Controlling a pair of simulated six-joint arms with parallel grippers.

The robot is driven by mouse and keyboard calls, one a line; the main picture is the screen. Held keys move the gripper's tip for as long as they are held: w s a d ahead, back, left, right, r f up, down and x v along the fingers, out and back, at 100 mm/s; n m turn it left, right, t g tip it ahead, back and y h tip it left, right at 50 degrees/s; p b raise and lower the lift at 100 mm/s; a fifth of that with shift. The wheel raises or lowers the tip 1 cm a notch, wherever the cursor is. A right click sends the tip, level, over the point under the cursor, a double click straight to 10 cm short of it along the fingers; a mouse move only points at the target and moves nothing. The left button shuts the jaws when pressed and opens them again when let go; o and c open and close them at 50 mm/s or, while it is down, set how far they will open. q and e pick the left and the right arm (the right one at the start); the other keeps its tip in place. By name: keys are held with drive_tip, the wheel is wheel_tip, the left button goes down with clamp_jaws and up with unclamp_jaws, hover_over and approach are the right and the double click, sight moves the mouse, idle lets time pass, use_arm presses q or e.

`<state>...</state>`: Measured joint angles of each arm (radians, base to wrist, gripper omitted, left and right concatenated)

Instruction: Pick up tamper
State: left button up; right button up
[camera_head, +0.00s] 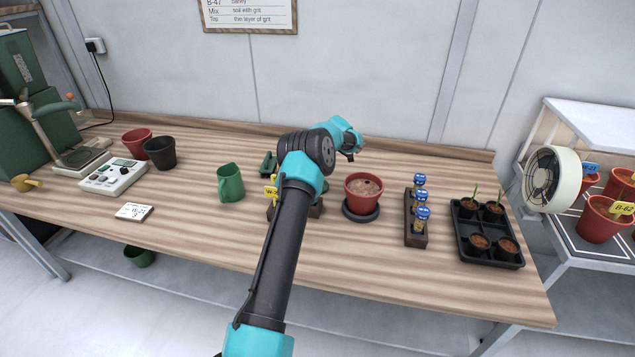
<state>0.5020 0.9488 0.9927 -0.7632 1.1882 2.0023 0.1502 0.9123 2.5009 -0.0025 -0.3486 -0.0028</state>
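I cannot pick out a tamper in this view; my arm covers part of the bench. My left arm comes in from the bottom, left of centre, and reaches over the bench. Its gripper (350,155) is at the far end, above and behind the red pot of soil (363,194). Only a small dark part of the gripper shows past the teal wrist, so its fingers cannot be read. A brown block (316,211), a yellow tag and green items (268,164) are partly hidden behind the arm. My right gripper is not in view.
On the right are a vial rack (416,232), a seedling tray (463,252) and a fan (552,180). The bench front is clear.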

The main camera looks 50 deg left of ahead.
use_arm(q)
drive_tip(key=shift+s+a+f, duration=0.1)
drive_tip(key=shift+a+f, duration=0.1)
drive_tip(key=shift+f, duration=0.25)
clamp_jaws()
idle(0.5)
